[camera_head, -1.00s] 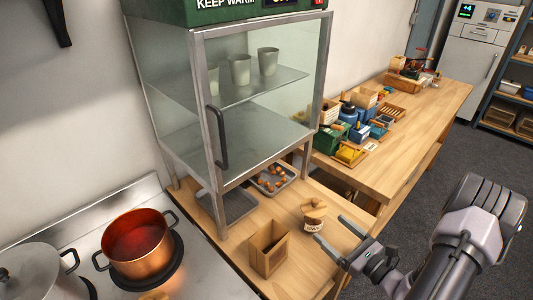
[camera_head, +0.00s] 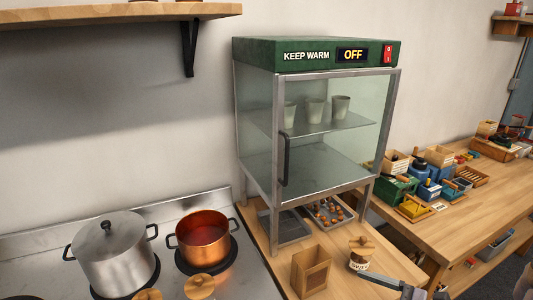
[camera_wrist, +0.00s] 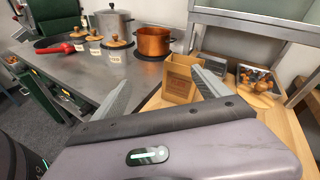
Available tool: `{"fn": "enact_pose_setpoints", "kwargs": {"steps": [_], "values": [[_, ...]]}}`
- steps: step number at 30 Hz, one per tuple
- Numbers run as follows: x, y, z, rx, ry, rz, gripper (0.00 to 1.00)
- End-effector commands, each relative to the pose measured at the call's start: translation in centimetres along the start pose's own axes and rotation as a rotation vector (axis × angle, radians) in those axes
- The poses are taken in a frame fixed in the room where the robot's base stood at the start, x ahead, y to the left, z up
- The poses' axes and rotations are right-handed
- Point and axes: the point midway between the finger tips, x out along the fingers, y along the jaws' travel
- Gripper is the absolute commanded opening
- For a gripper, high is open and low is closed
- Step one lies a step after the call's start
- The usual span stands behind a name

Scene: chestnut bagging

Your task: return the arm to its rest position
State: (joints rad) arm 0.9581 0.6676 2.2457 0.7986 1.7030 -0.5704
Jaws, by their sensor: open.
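My gripper (camera_wrist: 160,92) is open and empty in the wrist view, its two fingers spread wide. In the head view only part of my gripper (camera_head: 390,284) shows at the bottom right edge, over the front of the wooden counter. It is close to a lidded jar (camera_head: 361,254) with a wooden top and a label. An empty-looking wooden box (camera_head: 311,272) stands left of the jar. The same wooden box (camera_wrist: 178,85) shows beyond the fingers in the wrist view. The rest of my arm is mostly out of the head view.
A warming cabinet (camera_head: 262,180) reading OFF stands over the counter, with a tray of chestnuts (camera_head: 330,212) beneath. A copper pot (camera_head: 203,240) and a lidded steel pot (camera_head: 114,255) are on the stove. A long side table (camera_head: 440,233) holds many items.

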Motion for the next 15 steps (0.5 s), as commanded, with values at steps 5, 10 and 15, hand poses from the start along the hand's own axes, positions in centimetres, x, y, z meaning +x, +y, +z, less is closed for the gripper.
{"fn": "enact_pose_setpoints", "kwargs": {"steps": [5,10,15], "values": [[3.4,6.7,6.5,-0.299,0.133,0.388,0.86],[2.8,14.5,11.5,-0.842,0.379,0.778,0.86],[0.4,16.3,14.8,-1.409,0.584,0.862,0.86]]}}
